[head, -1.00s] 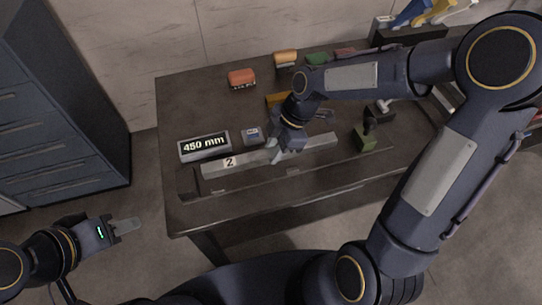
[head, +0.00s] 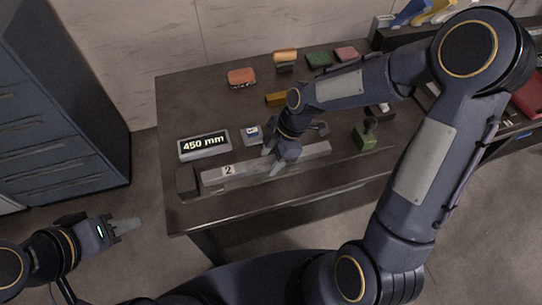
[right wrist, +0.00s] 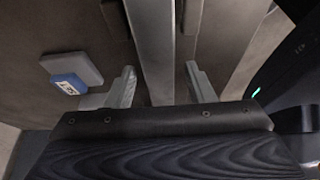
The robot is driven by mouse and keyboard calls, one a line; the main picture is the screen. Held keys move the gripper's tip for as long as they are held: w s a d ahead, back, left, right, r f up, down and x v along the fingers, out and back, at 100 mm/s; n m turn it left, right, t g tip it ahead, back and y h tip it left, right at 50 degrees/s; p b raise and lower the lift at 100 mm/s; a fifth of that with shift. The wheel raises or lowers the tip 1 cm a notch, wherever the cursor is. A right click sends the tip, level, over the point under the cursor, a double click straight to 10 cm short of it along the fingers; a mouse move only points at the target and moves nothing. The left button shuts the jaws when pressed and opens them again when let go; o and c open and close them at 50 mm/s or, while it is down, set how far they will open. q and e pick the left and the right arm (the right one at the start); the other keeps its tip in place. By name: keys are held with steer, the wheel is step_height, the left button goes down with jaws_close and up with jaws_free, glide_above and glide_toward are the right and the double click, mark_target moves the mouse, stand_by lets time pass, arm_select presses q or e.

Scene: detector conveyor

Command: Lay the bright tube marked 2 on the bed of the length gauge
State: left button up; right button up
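The bright tube marked 2 (head: 228,170) is a long light grey square bar. It lies lengthwise along the length gauge near the table's front edge and appears to rest on the bed (head: 290,187). A dark end block (head: 187,181) stands at its left end, and the display (head: 204,146) reads 450 mm. My right gripper (head: 272,160) is over the tube's middle. In the right wrist view its fingers (right wrist: 160,87) stand apart on either side of the tube (right wrist: 150,40), with a gap visible at the right finger. My left gripper (head: 125,226) is off the table at lower left; its finger opening is unclear.
A small box with a blue label (head: 251,134) sits behind the tube. A green block with a dark knob (head: 365,137) stands to the right. Orange (head: 242,78), yellow (head: 277,99) and other blocks lie further back. A dark cabinet (head: 60,110) stands at left.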

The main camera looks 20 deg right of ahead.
steer(key=shift+r, duration=0.2)
steer(key=v, duration=1.2)
steer(key=s+d+r+m+t, duration=0.1)
steer(key=s+d+m+t, duration=0.1)
steer(key=s+m, duration=0.6)
steer(key=s+d+r+m+t, duration=0.1)
steer(key=s+d+m+t, duration=0.1)
steer(key=s+m, duration=0.6)
steer(key=m+t, duration=0.1)
steer(key=m, duration=0.3)
steer(key=shift+s+d+r+t+h, duration=0.2)
steer(key=shift+d+r+t+h, duration=0.1)
steer(key=shift+d+r+t, duration=0.1)
